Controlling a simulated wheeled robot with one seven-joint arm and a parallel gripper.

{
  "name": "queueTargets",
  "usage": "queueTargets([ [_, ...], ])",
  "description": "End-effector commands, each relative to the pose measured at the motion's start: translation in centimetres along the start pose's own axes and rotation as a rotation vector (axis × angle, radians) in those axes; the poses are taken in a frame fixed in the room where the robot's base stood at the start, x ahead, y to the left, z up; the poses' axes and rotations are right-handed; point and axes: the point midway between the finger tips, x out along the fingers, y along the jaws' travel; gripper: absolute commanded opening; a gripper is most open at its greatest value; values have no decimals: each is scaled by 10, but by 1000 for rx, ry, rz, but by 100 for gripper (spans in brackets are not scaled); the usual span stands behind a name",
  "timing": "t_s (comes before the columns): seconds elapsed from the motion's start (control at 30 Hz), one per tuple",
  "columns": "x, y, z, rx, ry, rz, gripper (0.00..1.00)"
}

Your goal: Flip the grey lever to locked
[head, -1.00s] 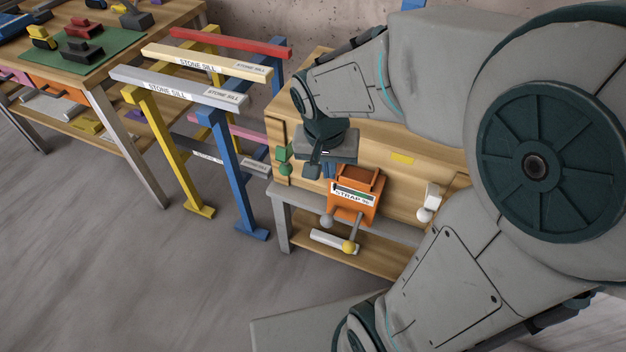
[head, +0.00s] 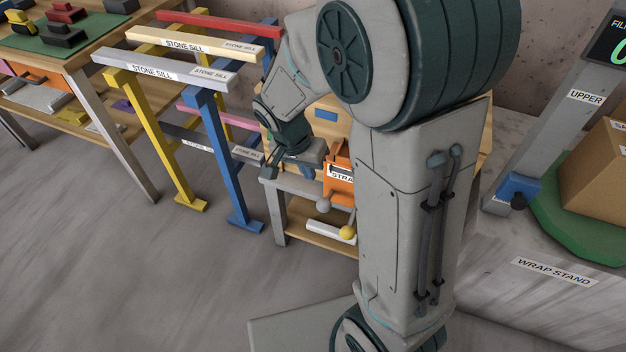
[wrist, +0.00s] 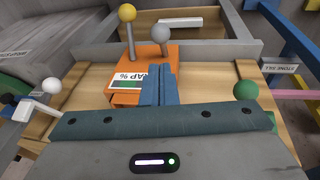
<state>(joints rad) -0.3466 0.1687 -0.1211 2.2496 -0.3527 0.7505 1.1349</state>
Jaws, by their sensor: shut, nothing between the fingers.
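The grey lever has a round grey knob (wrist: 161,34) on a short stalk on an orange box; the knob also shows in the head view (head: 323,205). A yellow-knobbed lever (wrist: 127,13) stands beside it on the same box. My gripper (wrist: 162,70) is shut and empty, its blue fingers together. In the wrist view the fingertips lie just below the grey knob, over the box; I cannot tell whether they touch it. In the head view my gripper (head: 304,172) is left of the orange box (head: 340,187), above the knob in the picture. My arm hides the box's right side.
The wrist view shows a white knob (wrist: 51,85) at left and a green knob (wrist: 245,89) at right. A rack with stone sills (head: 165,70) stands left of the bench. A wrap stand (head: 555,215) is at right. Open floor (head: 120,260) lies at front left.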

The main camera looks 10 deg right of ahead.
Motion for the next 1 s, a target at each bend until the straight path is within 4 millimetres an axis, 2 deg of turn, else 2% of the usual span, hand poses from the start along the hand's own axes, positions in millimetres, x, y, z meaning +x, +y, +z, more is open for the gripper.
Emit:
queueTargets([
  [0.3,70,1,1,-1,-4,5,0],
  [0.5,106,1,1,-1,-3,3,0],
  [0.7,124,0,0,0,-1,1,0],
  [1.0,127,0,0,-1,0,0,0],
])
